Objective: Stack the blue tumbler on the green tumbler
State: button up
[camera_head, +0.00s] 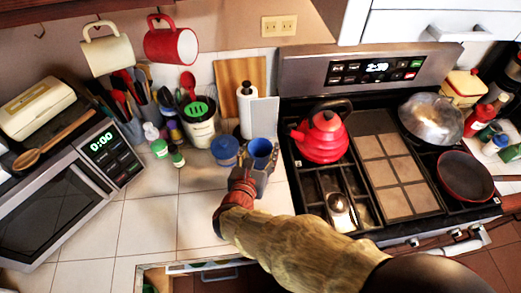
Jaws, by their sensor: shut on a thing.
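The blue tumbler (262,148) is upright on the tiled counter area, its open rim facing up. My gripper (256,168) is shut on it, with the fingers around its lower part, near the left edge of the stove. I cannot tell whether its base touches anything, since my gripper hides it. I cannot make out a green tumbler; one could be hidden behind or under my gripper.
A blue lidded jar (224,151) stands just left of the tumbler. A paper towel holder (246,108) and a utensil crock (200,128) stand behind. The stove with a red kettle (321,138) is at right. The counter (150,207) at front left is clear.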

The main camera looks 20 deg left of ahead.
jog(key=shift+f+b, duration=0.5)
jog(key=shift+f, duration=0.05)
jog(key=shift+f, duration=0.1)
jog(key=o, duration=1.1)
jog(key=shift+o, duration=0.3)
